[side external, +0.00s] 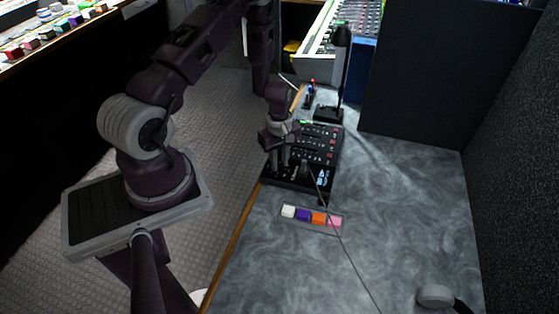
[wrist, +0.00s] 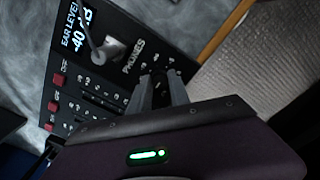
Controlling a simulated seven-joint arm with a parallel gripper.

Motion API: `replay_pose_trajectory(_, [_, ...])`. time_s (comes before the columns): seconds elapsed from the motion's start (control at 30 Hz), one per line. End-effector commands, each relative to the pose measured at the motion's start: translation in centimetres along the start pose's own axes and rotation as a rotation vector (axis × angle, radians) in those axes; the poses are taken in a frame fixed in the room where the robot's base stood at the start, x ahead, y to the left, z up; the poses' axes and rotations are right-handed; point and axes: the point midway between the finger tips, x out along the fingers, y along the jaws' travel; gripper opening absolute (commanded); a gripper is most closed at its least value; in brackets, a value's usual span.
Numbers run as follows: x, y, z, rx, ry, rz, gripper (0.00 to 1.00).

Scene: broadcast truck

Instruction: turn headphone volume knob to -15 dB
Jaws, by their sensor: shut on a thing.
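A black control box (side external: 325,141) lies on the desk. In the wrist view its panel (wrist: 58,72) carries a display (wrist: 77,30) reading "EAR LEVEL -40 dB" and a PHONES label. My gripper (side external: 280,163) points down over the box's near left part. In the wrist view my gripper (wrist: 163,80) has its two grey fingers close together beside the PHONES label, shut on a small dark knob. The knob is mostly hidden between the fingers, so its pointer cannot be seen. A grey plug (wrist: 108,48) with a cable stands in the panel beside the fingers.
The cable runs across the desk toward headphones (side external: 436,296) at the lower right. A strip of coloured blocks (side external: 311,217) lies in front of the box. A black microphone stand (side external: 340,75) and a dark partition (side external: 420,75) stand behind.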

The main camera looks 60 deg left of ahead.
Motion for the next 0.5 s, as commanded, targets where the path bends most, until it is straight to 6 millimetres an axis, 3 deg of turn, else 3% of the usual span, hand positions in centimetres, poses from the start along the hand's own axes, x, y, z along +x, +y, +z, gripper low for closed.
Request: replay_pose_trajectory(0.5, [-0.08,0.08,0.00,0.490,0.001,0.002,0.00])
